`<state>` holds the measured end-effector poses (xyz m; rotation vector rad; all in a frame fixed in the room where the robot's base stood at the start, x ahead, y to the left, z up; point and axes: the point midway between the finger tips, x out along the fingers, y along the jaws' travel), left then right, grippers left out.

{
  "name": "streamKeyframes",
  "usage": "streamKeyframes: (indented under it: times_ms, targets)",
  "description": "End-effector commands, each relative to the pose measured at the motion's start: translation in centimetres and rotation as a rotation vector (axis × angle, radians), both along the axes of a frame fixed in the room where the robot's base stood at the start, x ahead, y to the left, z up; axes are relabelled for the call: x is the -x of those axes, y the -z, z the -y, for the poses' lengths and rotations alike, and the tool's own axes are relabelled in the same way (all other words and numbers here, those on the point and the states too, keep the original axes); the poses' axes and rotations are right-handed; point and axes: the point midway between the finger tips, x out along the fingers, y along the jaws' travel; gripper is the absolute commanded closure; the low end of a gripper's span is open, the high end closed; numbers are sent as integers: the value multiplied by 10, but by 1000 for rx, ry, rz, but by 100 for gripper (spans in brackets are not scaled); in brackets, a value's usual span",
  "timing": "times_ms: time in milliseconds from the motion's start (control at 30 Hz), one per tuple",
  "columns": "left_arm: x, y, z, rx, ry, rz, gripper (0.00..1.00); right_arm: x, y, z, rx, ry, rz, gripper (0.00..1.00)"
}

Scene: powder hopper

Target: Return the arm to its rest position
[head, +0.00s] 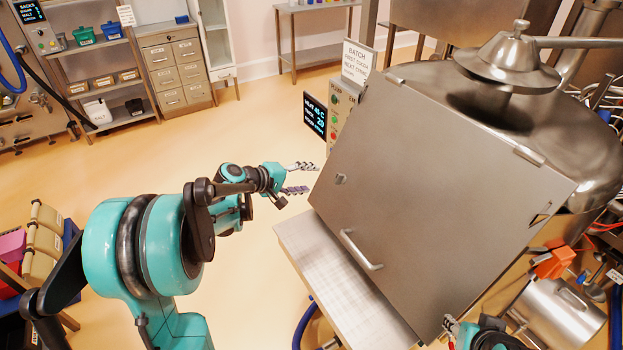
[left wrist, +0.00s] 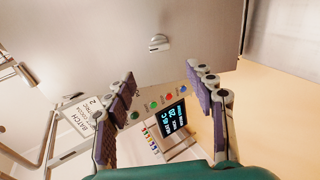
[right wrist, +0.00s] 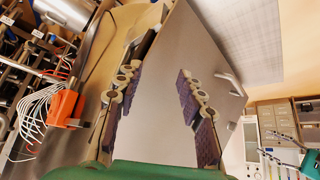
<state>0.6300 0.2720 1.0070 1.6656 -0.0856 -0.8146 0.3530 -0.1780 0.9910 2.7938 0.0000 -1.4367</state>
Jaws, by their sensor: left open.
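My left gripper (head: 303,178) points right in the head view, just left of the big steel panel (head: 430,200) with a bar handle (head: 361,250). Its two fingers are apart with nothing between them. In the left wrist view the open left gripper (left wrist: 164,84) faces the panel (left wrist: 110,40) and its small latch knob (left wrist: 159,42). My right gripper shows only in part at the bottom edge of the head view, by the panel's lower corner. In the right wrist view the right gripper (right wrist: 160,72) has its fingers apart and empty, with the panel (right wrist: 185,50) behind them.
A control box with a lit screen (head: 315,115) stands behind the panel's left edge. A steel ledge (head: 335,280) lies under the panel. A domed steel vessel (head: 540,110) is at the right. An orange clamp (head: 553,260) and a steel pot (head: 560,315) sit lower right.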

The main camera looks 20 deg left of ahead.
Motion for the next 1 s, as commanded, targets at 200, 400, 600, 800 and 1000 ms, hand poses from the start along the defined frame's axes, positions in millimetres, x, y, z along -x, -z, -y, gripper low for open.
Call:
streamKeyframes:
  times_ms: [200,400,600,800,1000]
  targets:
    - [0,0,0,0,0,0,45,0,0,0,0,0,0,61]
    - [1,0,2,-4,3,-1,45,0,0,0,0,0,0,61]
    - [32,-9,35,-141,63,-32,45,0,0,0,0,0,0,61]
    - [108,-14,82,-447,197,-71,45,0,0,0,0,0,0,61]
    - [191,-6,103,-770,341,-74,45,0,0,0,0,0,0,61]
